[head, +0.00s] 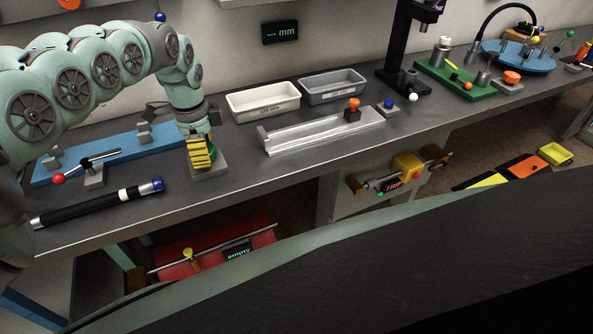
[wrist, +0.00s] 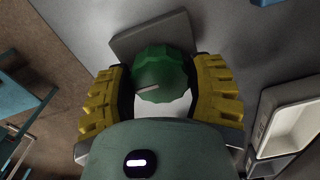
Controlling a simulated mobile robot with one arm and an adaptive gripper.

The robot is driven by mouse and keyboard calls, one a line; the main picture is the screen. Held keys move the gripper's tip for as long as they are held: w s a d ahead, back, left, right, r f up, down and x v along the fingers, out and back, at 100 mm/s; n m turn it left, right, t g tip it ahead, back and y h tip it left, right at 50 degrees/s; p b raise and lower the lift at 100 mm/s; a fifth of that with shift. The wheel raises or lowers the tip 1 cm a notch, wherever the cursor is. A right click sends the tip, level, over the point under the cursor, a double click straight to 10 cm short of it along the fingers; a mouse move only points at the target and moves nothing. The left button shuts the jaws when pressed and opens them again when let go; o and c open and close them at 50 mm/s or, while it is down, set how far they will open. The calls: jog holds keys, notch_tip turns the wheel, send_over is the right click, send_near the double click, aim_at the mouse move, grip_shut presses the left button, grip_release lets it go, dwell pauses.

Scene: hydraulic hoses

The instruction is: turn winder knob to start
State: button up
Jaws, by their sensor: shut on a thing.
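The winder knob is a green, fluted round knob with a pale pointer line, seen between my fingers in the wrist view (wrist: 163,72). It sits on a grey block (wrist: 150,37). The block also shows in the head view (head: 208,168) on the bench. My gripper, with yellow ridged fingers (wrist: 160,90), is shut on the knob, one finger on each side. In the head view my gripper (head: 201,152) points down over the block and hides most of the knob. The pointer line slants toward the lower left in the wrist view. I see no start mark.
A red-balled lever (head: 58,178) and a black hose with a blue end (head: 100,204) lie close left on the bench. A blue plate (head: 110,150) is behind. White (head: 263,101) and grey bins (head: 333,86) and a clear trough (head: 320,130) stand to the right.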

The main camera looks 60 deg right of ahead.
jog(key=o, duration=1.2)
notch_tip(320, 180, up, 12)
jog(key=shift+f, duration=0.1)
